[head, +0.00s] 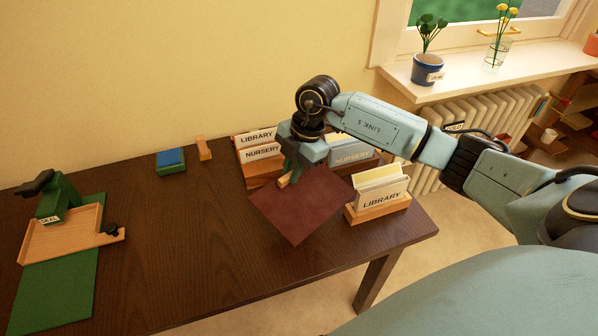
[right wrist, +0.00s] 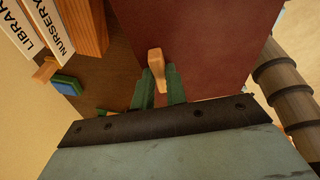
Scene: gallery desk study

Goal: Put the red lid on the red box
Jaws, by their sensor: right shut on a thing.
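No red lid or red box shows in either view. The only red thing is a flat dark red square (head: 302,207) on the desk, which also fills much of the right wrist view (right wrist: 205,35). My right gripper (head: 287,178) points down at the square's back left edge. Its green fingers are shut on a small light wooden piece (right wrist: 156,62), whose end also shows in the head view (head: 283,182). I cannot tell whether this piece touches the surface below. My left gripper is not in view.
Wooden card holders labelled LIBRARY and NURSERY (head: 260,171) stand behind the gripper, another LIBRARY holder (head: 378,213) to its right. A blue-topped green pad (head: 171,167), a wooden stamp-like piece (head: 204,149) and a seal press (head: 58,200) stand left. The desk's middle is clear.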

